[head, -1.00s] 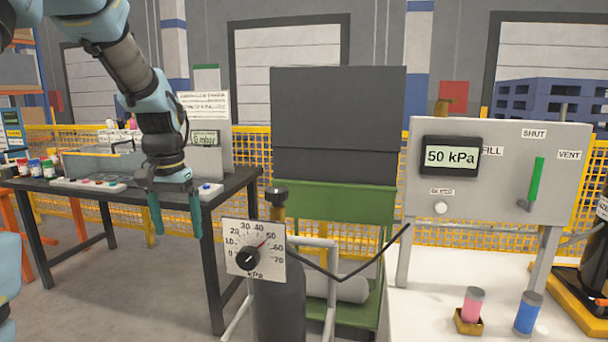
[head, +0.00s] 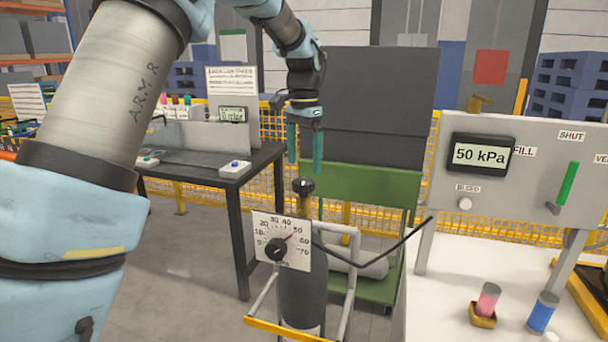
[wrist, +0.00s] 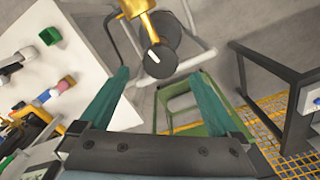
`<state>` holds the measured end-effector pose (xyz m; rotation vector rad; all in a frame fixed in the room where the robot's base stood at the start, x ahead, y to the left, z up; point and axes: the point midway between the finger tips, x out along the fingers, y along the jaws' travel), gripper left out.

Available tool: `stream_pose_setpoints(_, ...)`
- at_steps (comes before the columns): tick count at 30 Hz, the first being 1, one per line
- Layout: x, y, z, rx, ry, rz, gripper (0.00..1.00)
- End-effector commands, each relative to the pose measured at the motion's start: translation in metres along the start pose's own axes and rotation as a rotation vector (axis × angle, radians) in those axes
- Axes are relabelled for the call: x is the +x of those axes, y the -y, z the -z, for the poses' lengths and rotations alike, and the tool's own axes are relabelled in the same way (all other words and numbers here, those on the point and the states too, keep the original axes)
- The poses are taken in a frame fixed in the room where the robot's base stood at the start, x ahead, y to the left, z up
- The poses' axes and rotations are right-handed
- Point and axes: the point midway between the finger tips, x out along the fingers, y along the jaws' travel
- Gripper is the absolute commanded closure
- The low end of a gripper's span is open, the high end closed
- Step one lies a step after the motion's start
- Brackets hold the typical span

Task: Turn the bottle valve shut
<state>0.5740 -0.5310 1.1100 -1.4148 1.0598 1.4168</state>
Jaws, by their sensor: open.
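A dark grey gas bottle (head: 302,292) stands upright in a pale tube frame. On its brass neck is the bottle valve, a black knob (head: 303,186). In the wrist view a black knob with a white mark (wrist: 153,58) shows just beyond and between the open fingertips (wrist: 158,76). I see no contact.
A grey panel (head: 520,150) reads 50 kPa and has a green lever, on a white table (head: 440,300) at the right. A black hose runs from the bottle toward it. A dark workbench (head: 205,183) stands left, a green cart (head: 375,185) behind.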

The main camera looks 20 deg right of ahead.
Motion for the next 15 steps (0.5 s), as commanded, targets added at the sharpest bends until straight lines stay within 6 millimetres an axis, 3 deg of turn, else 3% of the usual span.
stream_pose_setpoints(9, 0.045, 0.000, 0.000, 0.000, 0.002, -0.002, 0.03)
stream_pose_setpoints(15, 0.054, 0.000, 0.000, -0.001, -0.001, 0.000, 0.03)
